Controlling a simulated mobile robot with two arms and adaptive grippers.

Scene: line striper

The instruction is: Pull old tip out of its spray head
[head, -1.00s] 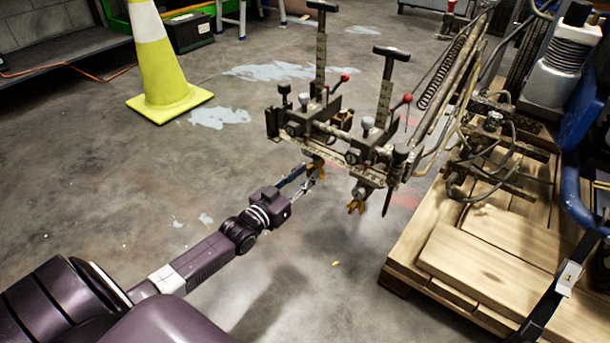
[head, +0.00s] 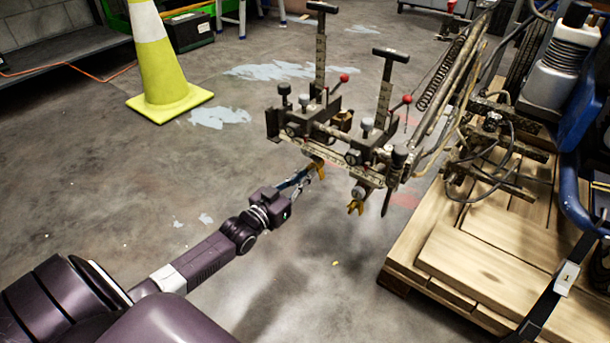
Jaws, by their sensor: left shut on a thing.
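The line striper's spray bar (head: 325,152) hangs out over the floor with two spray heads. The left spray head has a small orange-yellow tip (head: 318,163) under the bar. My left gripper (head: 313,171) is shut on this tip from the lower left, and its fingers partly hide it. I cannot tell whether the tip is still seated in its head. The right spray head (head: 362,190) has another yellow tip (head: 355,207) pointing down, apart from my gripper. My right gripper is out of view.
A wooden pallet (head: 450,255) carries the striper's hoses and parts at the right. A yellow cone (head: 165,75) stands at the back left. A small yellow bit (head: 335,263) lies on the floor. The floor between cone and spray bar is clear.

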